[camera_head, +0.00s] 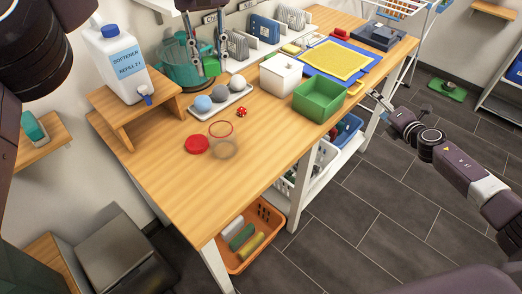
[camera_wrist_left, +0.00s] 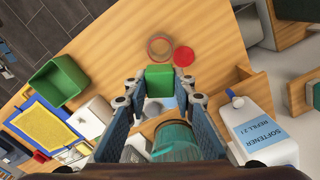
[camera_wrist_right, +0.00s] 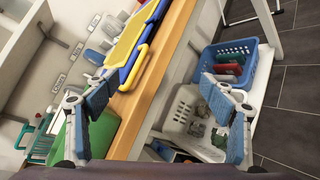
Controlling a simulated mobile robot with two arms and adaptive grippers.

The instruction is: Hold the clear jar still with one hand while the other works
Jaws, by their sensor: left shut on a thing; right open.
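The clear jar (camera_head: 222,140) stands on the wooden table; its see-through wall is faint, with a red ring at the top. It also shows in the left wrist view (camera_wrist_left: 159,47). A round red lid (camera_head: 197,145) lies flat beside it. My left gripper (camera_head: 205,72) is shut on a green block (camera_wrist_left: 160,78), held in the air behind the jar, apart from it. My right gripper (camera_head: 378,103) is open and empty, off the table's right edge and far from the jar. In the right wrist view its fingers (camera_wrist_right: 158,112) are wide apart.
A white tray (camera_head: 222,107) with three balls and a red die (camera_head: 242,112) are behind the jar. A softener jug (camera_head: 118,62) stands on a wooden riser (camera_head: 135,100) at left. A green bin (camera_head: 318,98) and white box (camera_head: 281,74) stand right. The front table is clear.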

